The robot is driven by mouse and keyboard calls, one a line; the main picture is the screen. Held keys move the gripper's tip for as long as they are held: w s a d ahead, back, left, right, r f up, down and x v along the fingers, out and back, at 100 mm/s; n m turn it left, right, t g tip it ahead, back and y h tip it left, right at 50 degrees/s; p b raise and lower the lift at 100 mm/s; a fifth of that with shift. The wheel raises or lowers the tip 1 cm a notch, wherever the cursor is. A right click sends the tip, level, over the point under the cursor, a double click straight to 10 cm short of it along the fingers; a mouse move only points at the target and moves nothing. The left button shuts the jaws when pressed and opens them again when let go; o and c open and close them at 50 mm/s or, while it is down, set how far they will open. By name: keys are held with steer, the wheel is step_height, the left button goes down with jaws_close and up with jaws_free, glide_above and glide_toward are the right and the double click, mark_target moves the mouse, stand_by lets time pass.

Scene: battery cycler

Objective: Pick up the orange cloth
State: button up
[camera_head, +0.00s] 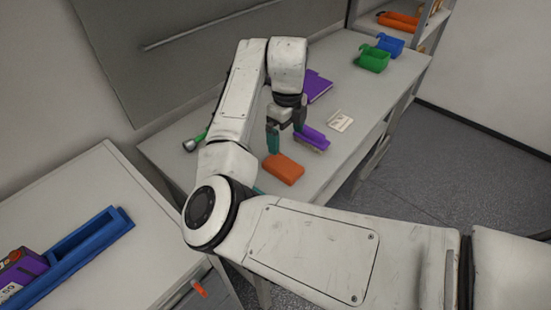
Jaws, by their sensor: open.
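The orange cloth (283,168), a flat rounded block in this view, lies on the grey table near its front edge. My gripper (286,136) points down just above and behind the cloth in the picture. Its fingers are apart, with one teal finger showing on the left. I see nothing between them, and the gripper appears clear of the cloth, though the exact height gap is hard to tell.
A purple brush-like item (313,139) lies close right of the gripper. A blue tray (112,222) sits on the left counter.

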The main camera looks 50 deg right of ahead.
steer(key=p, duration=0.1)
glide_above(283, 165)
step_height(283, 165, down, 5)
steer(key=shift+w+d+f, duration=0.15)
steer(key=shift+f+p, duration=1)
steer(key=shift+f, duration=1.6)
steer(key=shift+c, duration=0.5)
steer(key=c, duration=1)
steer(key=shift+o, duration=0.2)
steer(key=shift+r, duration=0.1)
